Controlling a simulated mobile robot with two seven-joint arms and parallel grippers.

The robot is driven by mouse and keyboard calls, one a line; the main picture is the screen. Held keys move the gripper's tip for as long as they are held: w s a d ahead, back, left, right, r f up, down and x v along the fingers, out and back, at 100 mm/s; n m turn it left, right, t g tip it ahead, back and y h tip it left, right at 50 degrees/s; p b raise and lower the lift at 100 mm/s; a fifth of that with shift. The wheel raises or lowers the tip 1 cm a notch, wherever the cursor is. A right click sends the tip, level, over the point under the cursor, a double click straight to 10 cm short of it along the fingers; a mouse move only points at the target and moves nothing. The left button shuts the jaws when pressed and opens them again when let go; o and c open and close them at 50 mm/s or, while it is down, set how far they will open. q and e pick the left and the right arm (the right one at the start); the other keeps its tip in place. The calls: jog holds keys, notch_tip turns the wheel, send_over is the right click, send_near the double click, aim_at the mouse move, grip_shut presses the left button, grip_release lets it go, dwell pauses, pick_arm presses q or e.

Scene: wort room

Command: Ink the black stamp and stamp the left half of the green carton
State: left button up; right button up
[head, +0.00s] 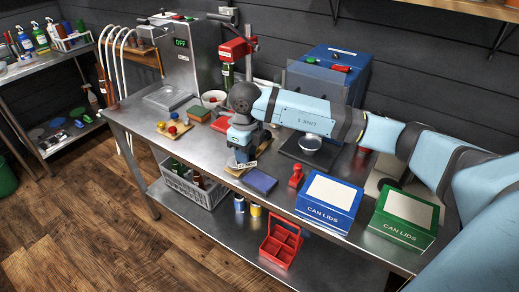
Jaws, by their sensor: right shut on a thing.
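My right gripper (244,149) points down over the middle of the steel table and is shut on a small dark thing, which looks like the black stamp (246,157); the fingers hide most of it. It is right above a flat tan item with a pale label (238,167), and I cannot tell whether they touch. A dark blue pad (260,181) lies just in front of it. The green carton (401,221), marked CAN LIDS, stands at the right end, with a pale panel on top. My left gripper is not in view.
A red stamp (296,176) stands upright beside a blue carton (327,205), left of the green one. A scale with a metal dish (310,143) is behind. Sponges (199,113) and a board with colored knobs (174,129) lie left. My right arm spans above the table's right side.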

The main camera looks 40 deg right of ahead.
jog(key=shift+w+d+f+m+b, duration=0.35)
jog(key=shift+d+f+m, duration=0.6)
jog(key=shift+f+m, duration=1.55)
jog(key=shift+w+d+f+m+b, duration=0.35)
jog(key=shift+d+f+m, duration=0.7)
jog(key=shift+m, duration=2.7)
jog(key=shift+w+d+f+m+b, duration=0.35)
jog(key=shift+d+f+m, duration=0.55)
jog(key=shift+f+m, duration=1.6)
jog(key=shift+s+r+m+b, duration=0.15)
jog(key=shift+m+b, duration=0.2)
jog(key=shift+m, duration=0.3)
notch_tip(320, 180, up, 7)
jog(key=p, duration=0.4)
jog(key=shift+p, duration=0.3)
